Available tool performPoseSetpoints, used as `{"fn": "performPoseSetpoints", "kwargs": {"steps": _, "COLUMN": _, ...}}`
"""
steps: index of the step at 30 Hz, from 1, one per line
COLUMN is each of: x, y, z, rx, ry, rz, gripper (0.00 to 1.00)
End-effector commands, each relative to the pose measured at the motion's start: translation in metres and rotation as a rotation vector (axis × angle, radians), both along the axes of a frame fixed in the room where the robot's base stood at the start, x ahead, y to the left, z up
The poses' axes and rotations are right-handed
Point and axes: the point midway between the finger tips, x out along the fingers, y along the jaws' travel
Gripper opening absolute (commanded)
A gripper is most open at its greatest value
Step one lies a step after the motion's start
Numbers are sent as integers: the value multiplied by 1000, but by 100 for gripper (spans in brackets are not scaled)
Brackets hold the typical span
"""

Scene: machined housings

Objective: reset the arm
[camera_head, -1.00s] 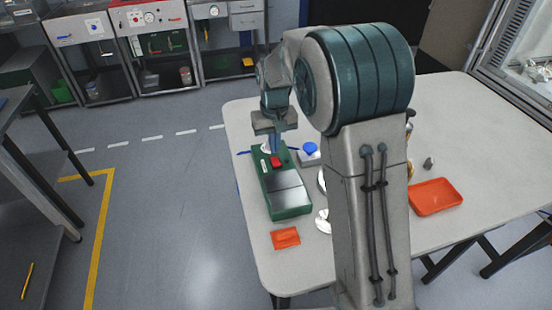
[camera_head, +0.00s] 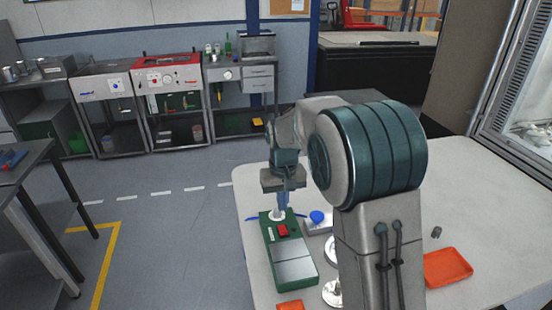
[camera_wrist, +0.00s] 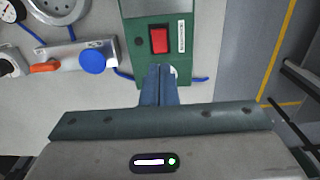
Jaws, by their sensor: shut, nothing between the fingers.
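My gripper (camera_head: 283,203) is above the far end of the green box on the table, with its blue fingers together and nothing between them. It also shows in the wrist view (camera_wrist: 160,72), fingers side by side near the box's end. The green box (camera_head: 268,247) has a red rocker switch (camera_head: 283,231) and a grey panel on top. In the wrist view the red switch (camera_wrist: 159,40) lies just beyond the fingertips. The fingers partly hide a white round part at the box's end. I cannot tell whether the fingertips touch the box.
A blue knob (camera_head: 317,217) on a grey block stands right of the box. An orange tray (camera_head: 447,267) is at the right, and a small orange piece (camera_head: 290,306) is at the near edge. Benches line the back wall. My arm hides the table's middle.

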Motion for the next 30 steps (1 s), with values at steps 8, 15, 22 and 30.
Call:
{"fn": "performPoseSetpoints", "kwargs": {"steps": 8, "x": -31, "y": -23, "z": 32, "rx": 22, "ry": -44, "rz": -32, "gripper": 0}}
{"fn": "performPoseSetpoints", "kwargs": {"steps": 15, "x": -95, "y": -58, "z": 70, "rx": 46, "ry": -127, "rz": -82, "gripper": 0}}
{"fn": "performPoseSetpoints", "kwargs": {"steps": 22, "x": -162, "y": -85, "z": 86, "rx": 54, "ry": -210, "rz": -127, "gripper": 0}}
{"fn": "performPoseSetpoints", "kwargs": {"steps": 30, "x": -232, "y": -105, "z": 81, "rx": 40, "ry": -299, "rz": -173, "gripper": 0}}
